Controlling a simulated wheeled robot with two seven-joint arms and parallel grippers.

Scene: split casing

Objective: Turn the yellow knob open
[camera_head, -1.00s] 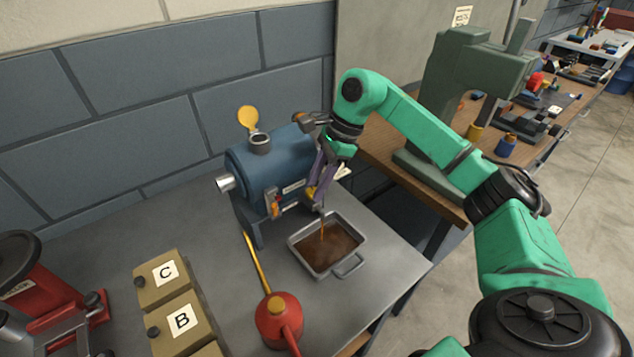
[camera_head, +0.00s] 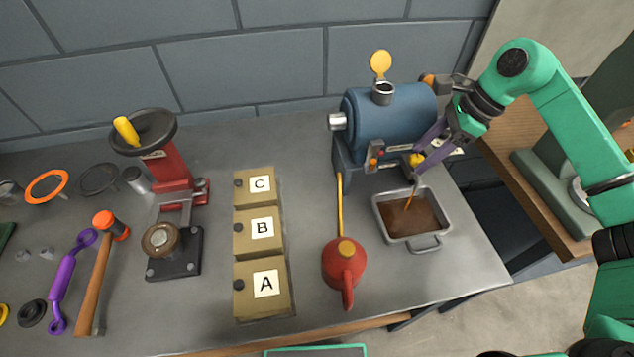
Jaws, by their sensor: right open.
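The yellow knob (camera_head: 416,160) is on the lower right front of a blue cylindrical casing (camera_head: 392,118). My right gripper (camera_head: 420,166) is at the knob with its purple fingers around or beside it; the fingers hide part of the knob, and I cannot tell whether they touch it. The right gripper is open. A thin brown stream (camera_head: 411,197) falls below the knob into a grey metal pan (camera_head: 433,232) holding brown liquid. A yellow flip cap (camera_head: 380,63) stands up over the casing's filler neck (camera_head: 383,92). My left gripper is not in view.
A red oil can (camera_head: 345,262) with a long yellow spout stands left of the pan. Boxes marked C, B and A (camera_head: 262,228) line up further left.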

